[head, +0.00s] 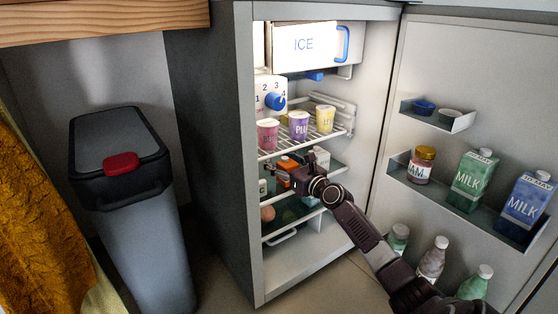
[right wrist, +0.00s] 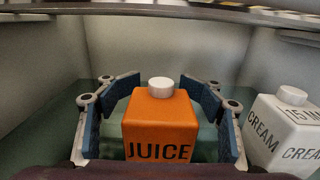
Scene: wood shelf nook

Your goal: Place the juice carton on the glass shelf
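The orange juice carton (right wrist: 160,120) with a white cap is upright inside the fridge, over the greenish glass shelf (right wrist: 62,125). Its base is hidden, so contact with the shelf cannot be seen. In the head view the carton (head: 288,163) is partly behind my right gripper (head: 297,178). In the right wrist view my right gripper (right wrist: 160,108) has its blue-padded fingers spread on both sides of the carton, with gaps between pads and carton. My left gripper is not in view.
A white cream carton (right wrist: 288,130) stands close on the right of the juice carton. A wire rack (head: 310,135) with several yogurt cups is above. The open fridge door (head: 400,150) with milk cartons (head: 474,180) is on the right. A grey bin (head: 135,220) stands left.

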